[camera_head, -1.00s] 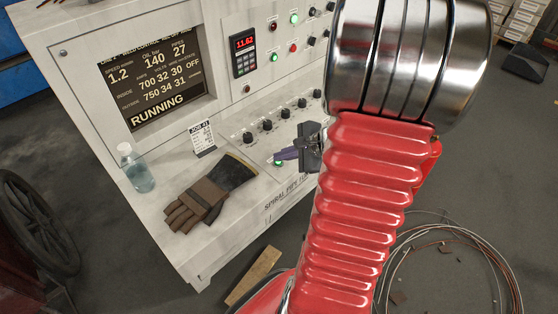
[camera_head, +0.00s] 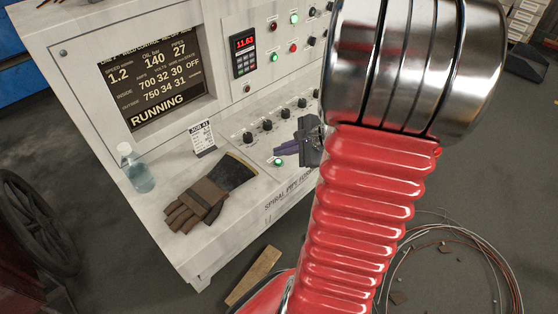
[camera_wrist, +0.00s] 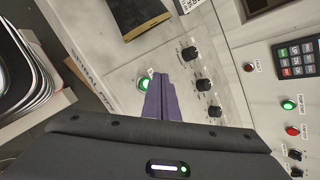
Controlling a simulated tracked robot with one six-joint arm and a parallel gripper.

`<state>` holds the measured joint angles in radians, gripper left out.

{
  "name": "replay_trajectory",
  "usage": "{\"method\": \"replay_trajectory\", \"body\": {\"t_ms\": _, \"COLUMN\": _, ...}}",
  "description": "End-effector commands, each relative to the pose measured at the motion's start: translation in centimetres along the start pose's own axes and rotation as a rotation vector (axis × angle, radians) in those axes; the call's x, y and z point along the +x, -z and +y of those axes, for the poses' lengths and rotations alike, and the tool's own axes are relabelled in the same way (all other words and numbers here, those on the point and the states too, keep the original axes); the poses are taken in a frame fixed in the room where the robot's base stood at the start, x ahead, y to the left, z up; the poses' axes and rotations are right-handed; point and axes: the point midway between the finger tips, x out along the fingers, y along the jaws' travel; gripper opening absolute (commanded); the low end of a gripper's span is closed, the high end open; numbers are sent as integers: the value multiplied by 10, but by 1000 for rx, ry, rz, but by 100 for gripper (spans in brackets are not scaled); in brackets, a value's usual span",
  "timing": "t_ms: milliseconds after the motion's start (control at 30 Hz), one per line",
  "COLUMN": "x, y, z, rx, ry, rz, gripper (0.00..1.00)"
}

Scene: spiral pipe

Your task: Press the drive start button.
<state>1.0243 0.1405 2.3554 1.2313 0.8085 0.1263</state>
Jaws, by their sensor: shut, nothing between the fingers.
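My red arm hides the panel's right part.
The console screen (camera_head: 152,77) reads RUNNING. A keypad with red digits (camera_head: 244,52) and several lamps and knobs are on the upright panel. A brown glove (camera_head: 208,194), a clear bottle (camera_head: 136,168) and a small card (camera_head: 202,138) stand or lie on the ledge. Wire coils lie on the floor.

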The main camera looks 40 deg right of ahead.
Motion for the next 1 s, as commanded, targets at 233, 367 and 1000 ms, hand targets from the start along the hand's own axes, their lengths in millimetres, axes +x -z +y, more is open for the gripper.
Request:
{"method": "replay_trajectory", "body": {"t_ms": 233, "x": -13, "y": -9, "z": -9, "rx": -2, "ry": 1, "rz": 0, "gripper": 0}}
{"method": "replay_trajectory", "body": {"t_ms": 367, "x": -19, "y": -14, "z": -14, "rx": -2, "ry": 1, "rz": 0, "gripper": 0}}
{"method": "replay_trajectory", "body": {"t_ms": 1000, "x": -31, "y": -23, "z": -22, "rx": 0, "ry": 0, "rz": 0, "gripper": 0}}
